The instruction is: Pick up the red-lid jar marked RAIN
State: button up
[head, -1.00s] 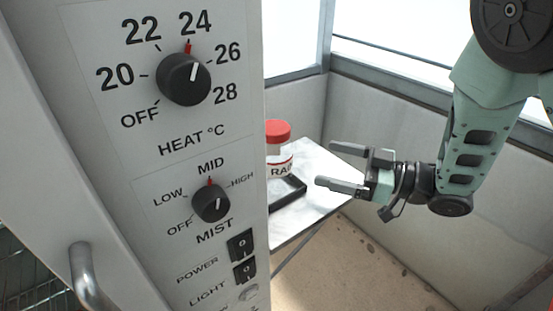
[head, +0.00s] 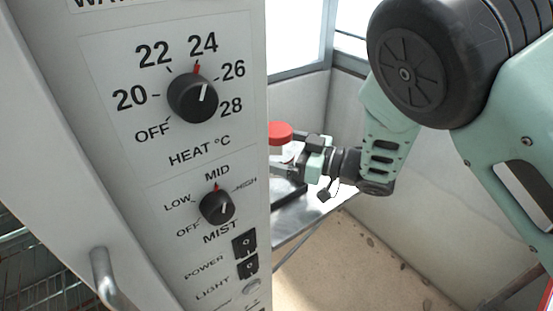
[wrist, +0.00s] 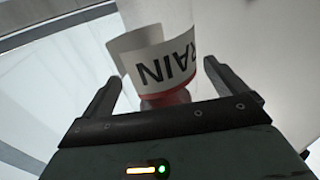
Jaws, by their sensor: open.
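The red-lid jar (head: 280,132) stands on the small table at the edge of the control panel, which hides its left side in the head view. My gripper (head: 291,156) is at the jar and covers much of its body there. In the wrist view, the jar (wrist: 165,50) shows its white label with RAIN upside down, lying between the two fingers of my open gripper (wrist: 160,72). The left finger shows a gap to the jar; the right finger is close to it, and I cannot tell whether it touches.
A black tray (head: 290,194) lies on the pale table (head: 310,208). The panel (head: 252,130) with HEAT and MIST knobs stands close on the left, with a metal handle (head: 108,278). A grey wall (head: 420,190) is behind my arm. The brown floor is clear.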

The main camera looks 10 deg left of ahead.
jog(key=c, duration=1.1)
